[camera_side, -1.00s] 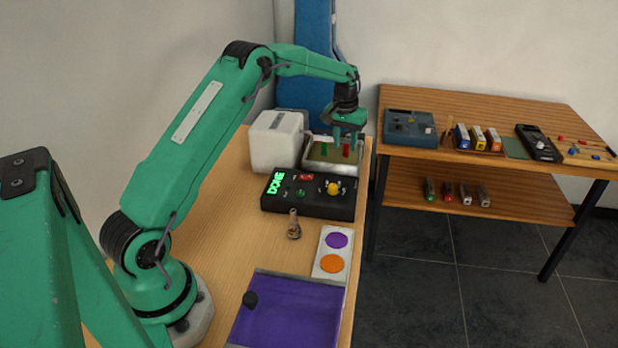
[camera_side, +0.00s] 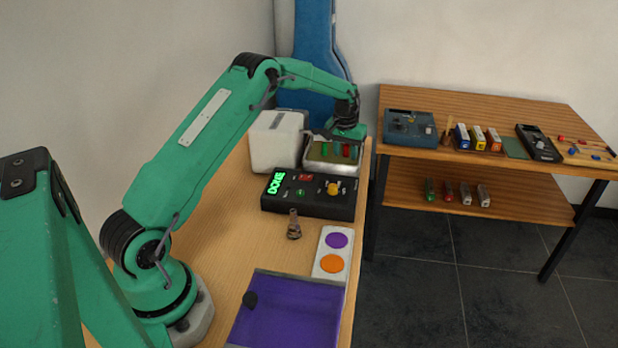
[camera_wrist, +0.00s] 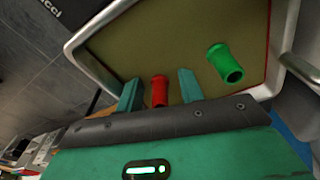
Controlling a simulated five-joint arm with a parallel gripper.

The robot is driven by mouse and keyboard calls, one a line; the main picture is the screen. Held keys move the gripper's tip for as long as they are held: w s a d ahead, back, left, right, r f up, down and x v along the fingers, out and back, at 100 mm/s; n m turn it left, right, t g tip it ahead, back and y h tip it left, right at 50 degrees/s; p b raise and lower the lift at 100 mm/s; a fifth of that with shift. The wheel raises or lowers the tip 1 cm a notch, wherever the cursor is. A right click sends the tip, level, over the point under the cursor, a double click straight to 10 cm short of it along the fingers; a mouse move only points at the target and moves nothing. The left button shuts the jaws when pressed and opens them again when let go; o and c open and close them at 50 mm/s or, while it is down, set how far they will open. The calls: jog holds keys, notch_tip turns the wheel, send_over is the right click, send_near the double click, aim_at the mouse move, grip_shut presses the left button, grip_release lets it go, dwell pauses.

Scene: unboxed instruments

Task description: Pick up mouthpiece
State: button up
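A red tube-shaped piece (camera_wrist: 160,91) lies in a metal-rimmed tray (camera_wrist: 281,45), between my two fingers. A green tube-shaped piece (camera_wrist: 226,63) with a hollow end lies to its right in the same tray. They look like mouthpieces, but I cannot tell for certain. My gripper (camera_wrist: 159,82) is open around the red piece, with a gap visible on both sides. In the side view my gripper (camera_side: 347,150) is low over the tray (camera_side: 331,166) at the far end of the bench. A small dark, tapered piece (camera_side: 294,225) stands alone on the bench.
A white box (camera_side: 275,143) stands left of the tray. A white panel with purple and orange discs (camera_side: 321,268) and a purple mat (camera_side: 290,312) lie nearer. A second table (camera_side: 490,108) stands at right.

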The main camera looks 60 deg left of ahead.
aim_at(347, 145)
grip_shut()
jog(key=shift+r, duration=0.15)
jog(key=shift+r, duration=0.55)
notch_tip(347, 145, up, 3)
jog(key=shift+r, duration=0.1)
jog(key=s+d+r, duration=0.2)
jog(key=d+r, duration=0.4)
jog(key=d, duration=0.5)
jog(key=shift+s+d+r, duration=0.2)
jog(key=shift+r, duration=0.05)
